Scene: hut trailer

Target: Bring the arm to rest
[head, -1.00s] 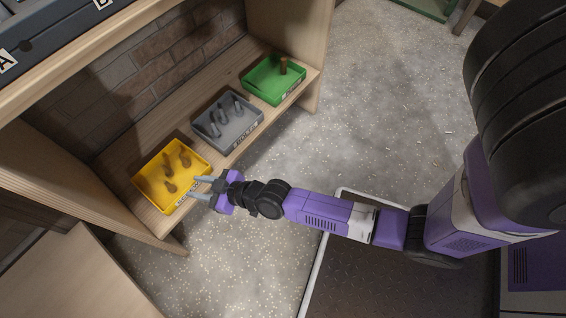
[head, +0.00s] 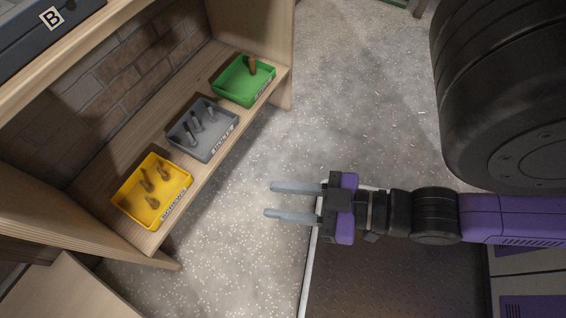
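My gripper (head: 268,200) is in the head view, right of the wooden shelf. Its two grey fingers are parallel and apart, pointing left, with nothing between them. It is clear of the shelf and its trays, over the speckled floor. My purple and black arm runs off to the right edge of the picture.
The wooden shelf (head: 112,218) holds a yellow tray (head: 130,213), a grey tray (head: 207,153) and a green tray (head: 238,96), each with small items inside. Speckled floor (head: 340,100) lies open between the shelf and my arm.

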